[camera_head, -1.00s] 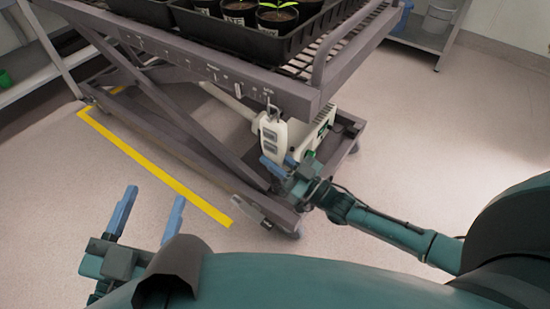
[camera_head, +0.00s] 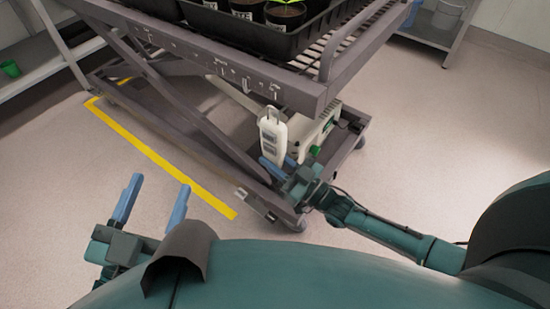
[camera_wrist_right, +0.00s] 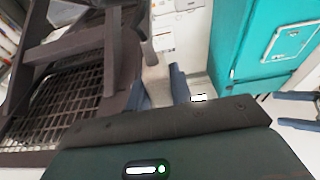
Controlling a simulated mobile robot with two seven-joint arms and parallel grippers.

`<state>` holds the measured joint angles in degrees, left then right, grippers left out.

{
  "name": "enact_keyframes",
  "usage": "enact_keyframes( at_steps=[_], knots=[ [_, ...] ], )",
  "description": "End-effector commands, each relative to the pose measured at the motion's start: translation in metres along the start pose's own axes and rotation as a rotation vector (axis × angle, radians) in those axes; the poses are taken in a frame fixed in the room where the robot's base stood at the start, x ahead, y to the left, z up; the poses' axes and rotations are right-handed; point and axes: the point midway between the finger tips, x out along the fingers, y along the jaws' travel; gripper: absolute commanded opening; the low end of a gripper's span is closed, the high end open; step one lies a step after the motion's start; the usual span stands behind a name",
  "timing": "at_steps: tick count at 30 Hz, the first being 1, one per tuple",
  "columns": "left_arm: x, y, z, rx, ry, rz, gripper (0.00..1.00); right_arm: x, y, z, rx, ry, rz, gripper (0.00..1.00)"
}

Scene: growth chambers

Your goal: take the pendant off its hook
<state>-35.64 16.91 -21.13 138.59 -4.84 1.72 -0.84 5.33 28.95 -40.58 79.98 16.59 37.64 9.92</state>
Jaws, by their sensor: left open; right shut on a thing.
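The pendant (camera_head: 270,140) is a white handset with grey buttons and a loop at its top. In the head view it stands nearly upright in front of the lift cart's side rail (camera_head: 215,75). Its loop shows below the rail and looks apart from the small hook (camera_head: 274,90) there. My right gripper (camera_head: 277,167) is shut on the pendant's lower end. In the right wrist view the gripper's blue fingers (camera_wrist_right: 161,88) show with a pale strip between them. My left gripper (camera_head: 158,188) is open and empty at the lower left, over the floor.
A black tray (camera_head: 285,45) with potted seedlings rests on the cart top. A white box (camera_head: 312,132) with green parts sits on the cart's base behind the pendant. Yellow tape (camera_head: 160,158) marks the floor. Shelves stand at both sides; floor at right is clear.

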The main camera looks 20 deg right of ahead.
Motion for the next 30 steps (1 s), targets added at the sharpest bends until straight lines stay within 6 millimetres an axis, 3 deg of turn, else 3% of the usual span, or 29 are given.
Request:
enact_keyframes(
  at_steps=[15, 30],
  knots=[
    [0.002, -0.001, -0.007, 0.0, 0.0, 0.0, 0.57, 0.001, -0.019, -0.002, 0.001, 0.002, 0.0, 0.02],
    [0.002, -0.001, -0.009, 0.0, 0.0, 0.0, 0.57, 0.001, -0.024, -0.001, 0.002, 0.002, 0.0, 0.02]
  ],
)
